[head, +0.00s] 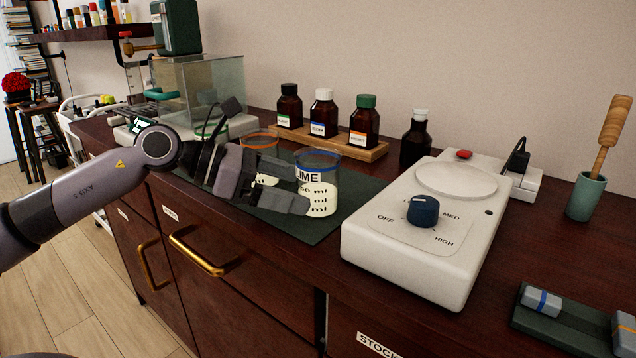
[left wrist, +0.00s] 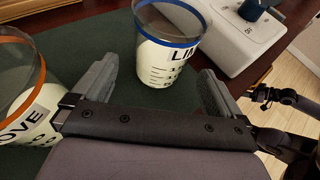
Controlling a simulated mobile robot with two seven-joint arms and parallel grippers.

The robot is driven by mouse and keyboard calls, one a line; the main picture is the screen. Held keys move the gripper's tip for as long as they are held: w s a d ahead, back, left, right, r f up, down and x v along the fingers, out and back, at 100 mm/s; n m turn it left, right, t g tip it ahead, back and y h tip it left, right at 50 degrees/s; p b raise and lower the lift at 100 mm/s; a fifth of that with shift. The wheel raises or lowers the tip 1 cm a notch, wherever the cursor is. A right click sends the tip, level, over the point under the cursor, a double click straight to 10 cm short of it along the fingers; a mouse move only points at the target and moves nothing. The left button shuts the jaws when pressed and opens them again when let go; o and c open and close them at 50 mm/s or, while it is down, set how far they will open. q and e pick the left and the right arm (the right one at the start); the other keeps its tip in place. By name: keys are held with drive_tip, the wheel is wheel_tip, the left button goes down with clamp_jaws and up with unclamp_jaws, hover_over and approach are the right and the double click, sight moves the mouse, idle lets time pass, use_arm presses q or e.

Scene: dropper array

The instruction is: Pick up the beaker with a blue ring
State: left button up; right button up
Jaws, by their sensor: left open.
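The beaker with a blue ring (head: 318,180), labelled "LIME" and holding pale contents, stands upright on the dark green mat (head: 345,212). My left gripper (head: 300,193) is open beside it, with its fingers pointing at the beaker. In the left wrist view the blue-ringed beaker (left wrist: 170,48) stands ahead of the open gripper (left wrist: 158,85), roughly between the two fingers. A beaker with an orange ring (head: 262,142) stands behind the gripper, partly hidden by it. It also shows close to the left finger in the left wrist view (left wrist: 20,85).
A white hotplate (head: 400,250) with a blue knob stands right of the mat. Several brown bottles stand behind, most on a wooden rack (head: 340,152). A glass-walled balance (head: 205,90) is at the back left.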

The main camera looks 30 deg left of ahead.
sight(317, 191)
use_arm(q)
drive_tip(key=shift+w, duration=0.1)
drive_tip(key=shift+p+x, duration=0.65)
drive_tip(key=shift+x, duration=0.3)
drive_tip(key=shift+p+x, duration=0.4)
drive_tip(key=shift+x, duration=1.2)
drive_tip(key=c, duration=1.3)
drive_tip(key=shift+c, duration=0.2)
drive_tip(key=shift+r, duration=0.15)
